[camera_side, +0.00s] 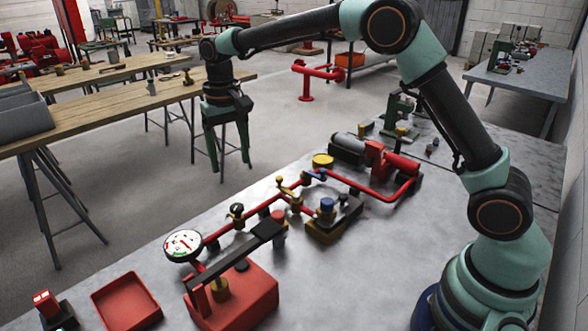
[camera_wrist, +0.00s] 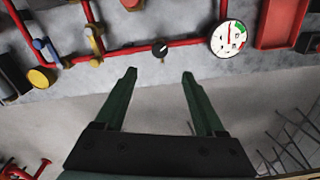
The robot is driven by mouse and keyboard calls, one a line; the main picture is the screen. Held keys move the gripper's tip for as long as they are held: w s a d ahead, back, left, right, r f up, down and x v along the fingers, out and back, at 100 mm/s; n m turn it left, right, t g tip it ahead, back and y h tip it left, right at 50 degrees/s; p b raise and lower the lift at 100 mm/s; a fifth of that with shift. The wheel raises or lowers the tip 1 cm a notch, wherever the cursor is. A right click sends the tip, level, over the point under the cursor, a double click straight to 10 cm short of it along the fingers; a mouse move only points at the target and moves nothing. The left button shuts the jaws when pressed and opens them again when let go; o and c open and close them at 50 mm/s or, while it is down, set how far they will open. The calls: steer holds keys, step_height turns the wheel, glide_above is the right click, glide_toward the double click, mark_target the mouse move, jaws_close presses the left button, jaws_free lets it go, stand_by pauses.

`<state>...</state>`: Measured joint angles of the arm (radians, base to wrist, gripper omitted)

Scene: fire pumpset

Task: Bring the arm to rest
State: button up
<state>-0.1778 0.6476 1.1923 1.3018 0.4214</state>
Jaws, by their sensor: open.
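My gripper (camera_side: 228,140) hangs in the air beyond the far edge of the grey table (camera_side: 330,255), with its green fingers pointing down. In the wrist view my gripper (camera_wrist: 160,75) has its two fingers spread apart with nothing between them. On the table stands the pumpset with red pipes (camera_side: 345,182), clear of my gripper. Its round white gauge (camera_side: 183,245) also shows in the wrist view (camera_wrist: 229,38).
A red tray (camera_side: 127,303) lies at the table's front left. A wooden bench (camera_side: 110,100) with a grey bin (camera_side: 22,118) stands at the left. A red pipe stand (camera_side: 307,82) is on the floor behind. The floor below my gripper looks clear.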

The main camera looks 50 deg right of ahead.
steer(key=s+d+r+n+t, duration=0.1)
steer(key=s+d+r, duration=0.15)
steer(key=s, duration=0.25)
steer(key=s+d+r+t, duration=0.2)
steer(key=s+r, duration=0.2)
steer(key=s, duration=0.1)
steer(key=s+d+r+n+t, duration=0.1)
steer(key=s+d+r, duration=0.2)
steer(key=s, duration=0.2)
steer(key=s+d+f+t, duration=0.1)
steer(key=s+f, duration=0.2)
steer(key=s, duration=0.4)
steer(key=shift+d+n+t, duration=0.3)
steer(key=shift+n, duration=0.1)
